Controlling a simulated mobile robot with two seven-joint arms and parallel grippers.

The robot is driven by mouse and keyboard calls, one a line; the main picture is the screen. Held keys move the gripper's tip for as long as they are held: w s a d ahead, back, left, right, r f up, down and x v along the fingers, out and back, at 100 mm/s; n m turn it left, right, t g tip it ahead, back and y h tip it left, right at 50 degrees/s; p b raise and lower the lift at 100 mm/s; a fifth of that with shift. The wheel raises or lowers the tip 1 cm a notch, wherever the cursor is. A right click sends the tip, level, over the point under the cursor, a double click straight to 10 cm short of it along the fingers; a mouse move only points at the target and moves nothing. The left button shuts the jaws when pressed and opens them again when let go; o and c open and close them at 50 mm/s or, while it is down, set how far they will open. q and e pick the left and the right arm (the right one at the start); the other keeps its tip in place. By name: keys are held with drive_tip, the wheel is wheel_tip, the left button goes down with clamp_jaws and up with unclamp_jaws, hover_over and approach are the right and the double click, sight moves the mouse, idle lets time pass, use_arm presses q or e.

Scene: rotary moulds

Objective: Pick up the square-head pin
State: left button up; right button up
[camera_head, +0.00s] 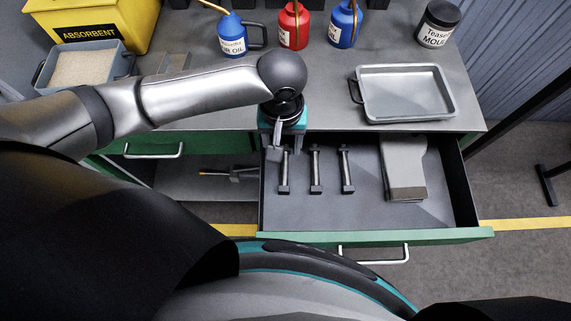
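Three dark pins lie side by side in the open drawer (380,219): a left pin (284,178), a middle pin (316,170) and a right pin (347,172). Each has a wider block at both ends. They are too small here for me to tell which has the square head. My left gripper (276,152) points down over the drawer's back left corner, at the far end of the left pin. It partly hides that end. I cannot tell whether its fingers touch the pin or how far apart they are. My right gripper is out of view.
Grey folded cloths or sheets (404,170) lie in the drawer's right part. A metal tray (408,93), oil cans (293,25), a jar (438,24) and a sand bin (85,67) stand on the bench. An orange-tipped tool (236,173) lies left of the drawer.

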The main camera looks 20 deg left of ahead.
use_arm(q)
drive_tip(key=b, duration=0.1)
hover_over(285, 168)
drive_tip(key=f, duration=0.5)
drive_tip(key=shift+a, duration=0.25)
drive_tip(key=shift+f, duration=0.5)
drive_tip(key=f+b, duration=0.2)
drive_tip(key=f, duration=0.3)
drive_tip(key=shift+d, duration=0.2)
clamp_jaws()
